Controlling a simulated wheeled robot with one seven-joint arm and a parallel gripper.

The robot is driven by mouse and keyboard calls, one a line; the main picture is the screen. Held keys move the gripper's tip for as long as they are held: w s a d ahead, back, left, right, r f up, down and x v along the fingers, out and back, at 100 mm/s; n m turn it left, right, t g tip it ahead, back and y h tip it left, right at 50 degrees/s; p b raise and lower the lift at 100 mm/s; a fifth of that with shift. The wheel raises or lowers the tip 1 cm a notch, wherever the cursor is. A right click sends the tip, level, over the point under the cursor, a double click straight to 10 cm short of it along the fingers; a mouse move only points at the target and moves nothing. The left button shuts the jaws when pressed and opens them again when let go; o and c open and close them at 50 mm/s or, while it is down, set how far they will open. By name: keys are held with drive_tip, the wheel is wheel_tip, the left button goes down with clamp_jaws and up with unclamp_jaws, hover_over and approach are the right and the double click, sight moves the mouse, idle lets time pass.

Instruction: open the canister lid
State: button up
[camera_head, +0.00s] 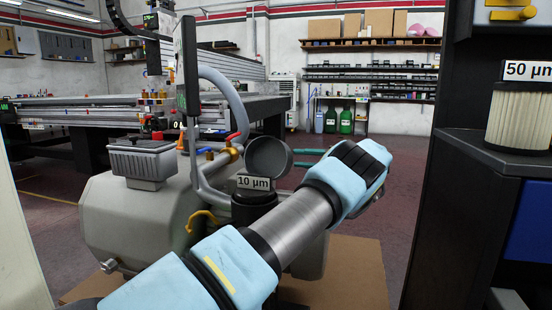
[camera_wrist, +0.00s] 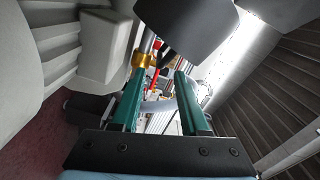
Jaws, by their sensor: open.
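The canister (camera_head: 254,208) is dark and stands beside the grey tank, with a "10 µm" label (camera_head: 254,183) at its top. Its round grey lid (camera_head: 268,158) stands tilted up above the canister's rim, so the lid looks open. The canister's lower part is hidden behind my arm. My gripper (camera_wrist: 164,78) shows in the wrist view with two green fingers apart and nothing visible between them. A dark rounded piece (camera_wrist: 187,28), which may be the lid or canister, is just beyond the fingertips; I cannot tell if they touch.
The grey tank (camera_head: 120,215) with a box-shaped top (camera_head: 143,160) is left of the canister. A grey hose (camera_head: 222,95) and brass fitting (camera_head: 232,152) rise close behind. A dark shelf unit with a "50 µm" filter (camera_head: 520,118) stands at right.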

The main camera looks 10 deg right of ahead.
sight(275, 158)
drive_tip(key=b+x, duration=0.2)
drive_tip(key=x, duration=0.7)
drive_tip(key=shift+a, duration=0.1)
clamp_jaws()
drive_tip(key=shift+f, duration=0.15)
